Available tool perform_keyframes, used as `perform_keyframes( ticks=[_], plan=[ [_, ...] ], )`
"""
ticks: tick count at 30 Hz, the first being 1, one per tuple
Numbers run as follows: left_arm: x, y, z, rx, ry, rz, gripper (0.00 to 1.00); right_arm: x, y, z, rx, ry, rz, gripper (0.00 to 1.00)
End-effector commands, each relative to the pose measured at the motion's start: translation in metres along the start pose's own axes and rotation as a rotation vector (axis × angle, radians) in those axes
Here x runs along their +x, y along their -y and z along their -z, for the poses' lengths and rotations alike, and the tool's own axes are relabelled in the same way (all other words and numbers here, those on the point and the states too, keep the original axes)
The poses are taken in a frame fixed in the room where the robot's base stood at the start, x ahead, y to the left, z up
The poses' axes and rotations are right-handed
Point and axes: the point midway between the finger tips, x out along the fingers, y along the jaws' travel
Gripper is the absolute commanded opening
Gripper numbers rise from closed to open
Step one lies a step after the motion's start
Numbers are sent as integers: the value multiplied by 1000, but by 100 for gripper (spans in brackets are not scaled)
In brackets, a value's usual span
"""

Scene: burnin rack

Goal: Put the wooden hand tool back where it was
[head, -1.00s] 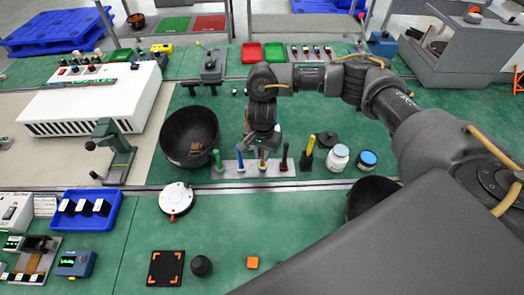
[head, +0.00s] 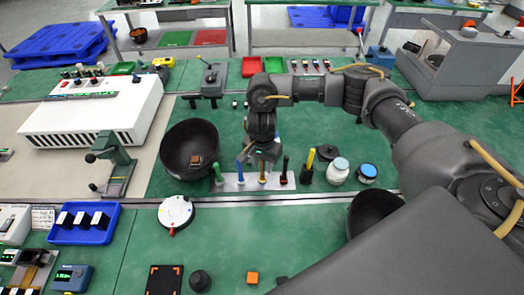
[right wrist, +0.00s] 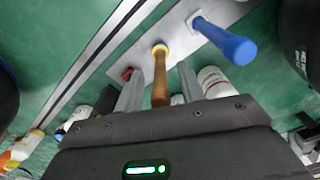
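The wooden hand tool (head: 262,179) stands in a pale rack strip (head: 230,184) in the middle of the green bench. My right gripper (head: 265,157) is above it, pointing down. In the right wrist view the wooden handle (right wrist: 160,88) lies between the two fingers (right wrist: 160,88), with a visible gap on each side, so the gripper is open around it. The foot of the tool is at the strip. My left gripper is not in view.
A green tool (head: 218,175) and a yellow-and-black one (head: 309,166) stand at the strip's ends. A large black bowl (head: 178,140) is at left, a white jar (head: 337,171) and a blue-lidded jar (head: 367,173) at right. The bench in front of the strip is mostly clear.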

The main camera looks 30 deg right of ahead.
Motion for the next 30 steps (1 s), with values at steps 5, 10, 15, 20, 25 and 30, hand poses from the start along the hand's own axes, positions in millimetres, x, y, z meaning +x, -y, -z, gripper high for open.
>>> perform_keyframes(
  ticks=[5, 10, 15, 20, 25, 30],
  plan=[
    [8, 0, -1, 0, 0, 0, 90, -34, 1, 2, -4, -6, 5, 39],
    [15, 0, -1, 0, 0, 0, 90, -68, 0, 1, -3, -5, 4, 39],
    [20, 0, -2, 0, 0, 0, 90, -93, 0, 1, -2, -2, 2, 39],
    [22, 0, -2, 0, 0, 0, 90, -106, 0, 0, 0, -2, 0, 39],
    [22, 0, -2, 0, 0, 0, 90, -110, -1, 0, 0, 1, -2, 39],
    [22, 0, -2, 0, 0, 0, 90, -110, 0, 0, 0, 0, -1, 39]
  ],
)
